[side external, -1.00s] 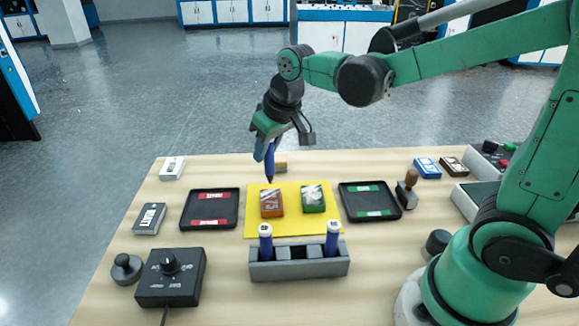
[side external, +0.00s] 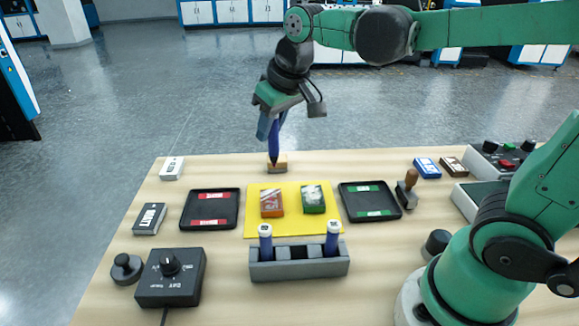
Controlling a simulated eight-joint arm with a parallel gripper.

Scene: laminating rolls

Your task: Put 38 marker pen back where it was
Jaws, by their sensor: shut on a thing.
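My gripper (side external: 270,128) is shut on a dark blue marker pen (side external: 274,145), held tilted slightly with its tip down. The pen tip is in front of a small wooden block (side external: 284,163) at the table's back edge. Whether it touches the block I cannot tell. The number on the held pen is not readable. A grey pen holder (side external: 299,269) stands at the front. Two blue pens with white tops stand in it, one at the left end (side external: 265,240) and one at the right end (side external: 332,238). Its middle part shows no pen.
A yellow mat (side external: 291,228) bears a red-orange block (side external: 272,203) and a green block (side external: 313,199). Black trays lie left (side external: 210,209) and right (side external: 369,201) of it. A wooden-handled stamp (side external: 407,189) stands right. A black knob box (side external: 171,277) sits front left.

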